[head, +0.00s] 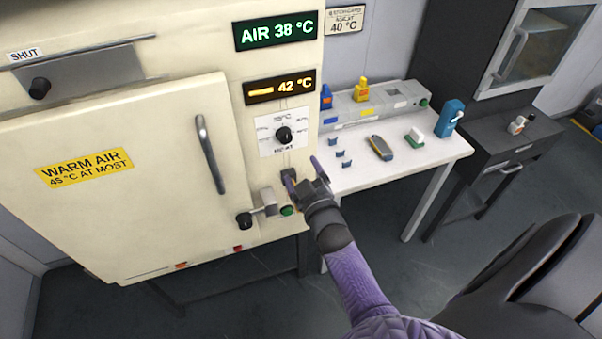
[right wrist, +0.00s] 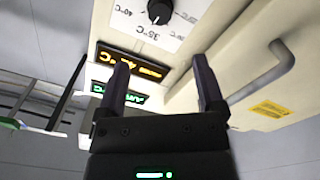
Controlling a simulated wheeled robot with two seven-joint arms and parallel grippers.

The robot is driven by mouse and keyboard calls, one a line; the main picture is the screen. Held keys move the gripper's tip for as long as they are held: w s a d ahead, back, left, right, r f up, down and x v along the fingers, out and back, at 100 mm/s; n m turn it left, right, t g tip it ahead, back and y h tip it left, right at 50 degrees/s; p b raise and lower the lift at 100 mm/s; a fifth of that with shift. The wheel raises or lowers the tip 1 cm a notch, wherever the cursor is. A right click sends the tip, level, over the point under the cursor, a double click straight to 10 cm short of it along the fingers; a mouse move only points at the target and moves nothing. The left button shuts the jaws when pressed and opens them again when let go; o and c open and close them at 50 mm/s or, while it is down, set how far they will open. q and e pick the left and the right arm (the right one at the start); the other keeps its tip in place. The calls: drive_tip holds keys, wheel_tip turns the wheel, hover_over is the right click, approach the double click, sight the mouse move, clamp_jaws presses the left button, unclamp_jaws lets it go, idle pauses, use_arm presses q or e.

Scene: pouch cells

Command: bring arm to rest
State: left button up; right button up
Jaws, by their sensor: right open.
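My right gripper (head: 304,177) is open and empty, in front of the cream cabinet's (head: 230,80) control panel, just below the dial (head: 284,135). In the right wrist view its two dark fingers (right wrist: 162,78) stand apart with nothing between them; the dial (right wrist: 159,11) and the amber display (right wrist: 133,62) show beyond. I cannot tell whether a finger touches the panel. My right arm comes in from the bottom right. My left gripper is in neither view.
The cabinet's door (head: 130,180) looks closed; its handle (head: 210,153) and a black knob (head: 244,220) stick out. Right of my gripper, a white table (head: 440,155) bears small blue pieces, a grey device (head: 380,148) and a blue bottle (head: 449,118). Open floor lies below.

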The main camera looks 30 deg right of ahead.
drive_tip(key=s+a+f+g+y+b, duration=0.1)
drive_tip(key=s+a+f+g+b, duration=0.15)
drive_tip(key=f, duration=0.65)
drive_tip(key=s+a+f+g+y+b, duration=0.1)
drive_tip(key=s+f+g+b, duration=0.2)
drive_tip(key=f, duration=0.6)
drive_tip(key=s+a+f+g+y+b, duration=0.1)
drive_tip(key=s+a+f+b, duration=0.2)
drive_tip(key=f, duration=0.6)
use_arm(q)
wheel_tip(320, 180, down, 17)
drive_tip(key=b, duration=0.8)
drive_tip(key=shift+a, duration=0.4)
use_arm(e)
drive_tip(key=s+f+g, duration=0.3)
drive_tip(key=s+f, duration=0.3)
drive_tip(key=s, duration=0.3)
drive_tip(key=s+f+m+g, duration=0.1)
drive_tip(key=s+f+g, duration=0.3)
drive_tip(key=s+f, duration=0.3)
drive_tip(key=s+f+g, duration=0.3)
drive_tip(key=s+f, duration=0.3)
drive_tip(key=s, duration=0.7)
drive_tip(key=shift+s+a+f+m+y, duration=0.2)
drive_tip(key=shift+a+f+m+y, duration=0.2)
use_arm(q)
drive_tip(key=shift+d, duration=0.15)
use_arm(e)
drive_tip(key=shift+g, duration=0.25)
